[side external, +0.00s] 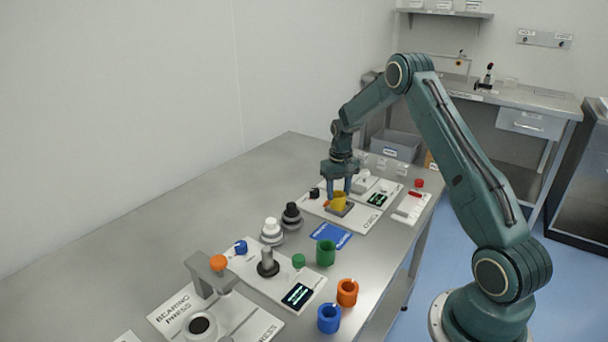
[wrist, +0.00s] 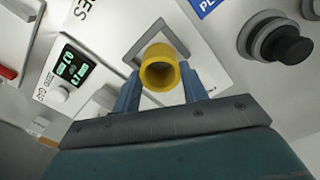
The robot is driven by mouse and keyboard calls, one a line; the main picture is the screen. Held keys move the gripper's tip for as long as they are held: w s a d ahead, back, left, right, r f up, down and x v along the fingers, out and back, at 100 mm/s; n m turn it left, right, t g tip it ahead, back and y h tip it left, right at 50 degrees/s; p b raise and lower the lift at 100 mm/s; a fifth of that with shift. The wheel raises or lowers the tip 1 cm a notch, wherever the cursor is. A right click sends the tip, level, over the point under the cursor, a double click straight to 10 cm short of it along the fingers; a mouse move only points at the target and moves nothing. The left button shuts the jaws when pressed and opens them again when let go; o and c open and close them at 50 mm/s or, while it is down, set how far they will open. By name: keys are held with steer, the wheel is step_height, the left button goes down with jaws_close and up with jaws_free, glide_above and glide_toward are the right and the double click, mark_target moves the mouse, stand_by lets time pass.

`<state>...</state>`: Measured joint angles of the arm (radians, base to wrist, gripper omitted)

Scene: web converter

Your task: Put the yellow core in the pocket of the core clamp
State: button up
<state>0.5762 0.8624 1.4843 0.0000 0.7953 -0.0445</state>
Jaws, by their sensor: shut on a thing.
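The yellow core (wrist: 160,70) is a short hollow cylinder. It is between the two blue fingers of my gripper (wrist: 160,78), which is shut on it. In the side view the yellow core (side external: 339,201) hangs below my gripper (side external: 340,192) over a white plate (side external: 366,218) at the far part of the bench. A grey square frame (wrist: 140,48) shows behind the core in the wrist view; the core covers part of it. I cannot tell whether the core touches it. I cannot make out for sure which part is the core clamp or its pocket.
Nearer are a blue card (side external: 330,235), a green cup (side external: 325,253), an orange cup (side external: 347,292), a blue cup (side external: 328,318) and a bearing press (side external: 200,275). The bench's left side is clear.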

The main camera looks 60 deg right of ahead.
steer(key=shift+f, duration=0.15)
steer(key=o, duration=0.9)
steer(key=shift+o, duration=0.2)
step_height(320, 180, up, 12)
stand_by(0.4)
stand_by(0.4)
